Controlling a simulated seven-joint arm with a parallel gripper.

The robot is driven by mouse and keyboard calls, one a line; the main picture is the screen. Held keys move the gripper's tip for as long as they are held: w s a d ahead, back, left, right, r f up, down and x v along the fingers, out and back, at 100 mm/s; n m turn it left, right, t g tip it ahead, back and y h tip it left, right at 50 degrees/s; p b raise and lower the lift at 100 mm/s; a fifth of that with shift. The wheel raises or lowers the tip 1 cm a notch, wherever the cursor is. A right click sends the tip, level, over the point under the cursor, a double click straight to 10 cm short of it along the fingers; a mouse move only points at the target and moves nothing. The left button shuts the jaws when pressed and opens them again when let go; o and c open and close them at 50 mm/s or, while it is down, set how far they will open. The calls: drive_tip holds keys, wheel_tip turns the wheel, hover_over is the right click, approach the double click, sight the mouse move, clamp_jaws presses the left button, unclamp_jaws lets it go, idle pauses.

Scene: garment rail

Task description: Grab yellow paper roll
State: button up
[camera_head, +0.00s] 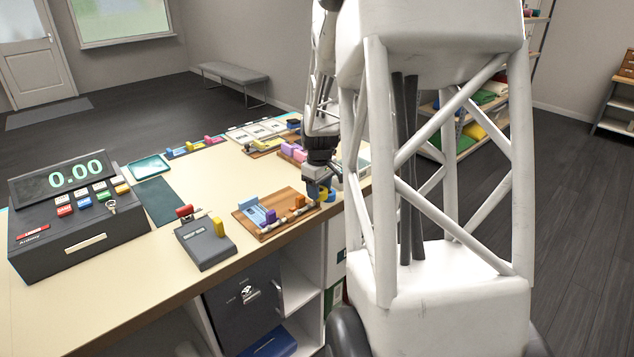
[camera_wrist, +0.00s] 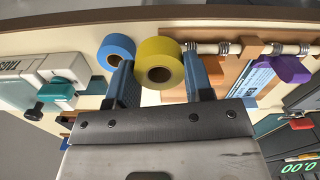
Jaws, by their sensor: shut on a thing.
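The yellow paper roll (camera_wrist: 161,50) sits between the two fingers of my gripper (camera_wrist: 160,80) in the wrist view, its open end facing the camera. The fingers are shut on it. A blue roll (camera_wrist: 115,48) is beside the yellow one, just outside the left finger in the wrist view. Whether the yellow roll touches the surface below cannot be told.
A wooden board (camera_head: 285,224) with a rod, a blue card and a purple clip lies left of my gripper. A dark card device (camera_head: 205,245) and the cash register (camera_head: 75,225) stand further left. The counter's middle (camera_head: 215,172) is clear.

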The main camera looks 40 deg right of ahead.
sight(322, 199)
drive_tip(key=shift+s+a+r, duration=0.1)
drive_tip(key=shift+s+a, duration=0.5)
drive_tip(key=shift+s, duration=0.25)
drive_tip(key=shift+s+a+r, duration=0.1)
drive_tip(key=shift+s+a, duration=0.45)
drive_tip(key=shift+s, duration=0.35)
drive_tip(key=shift+s+a+r, duration=0.1)
drive_tip(key=shift+s+a, duration=0.5)
drive_tip(key=shift+s, duration=0.25)
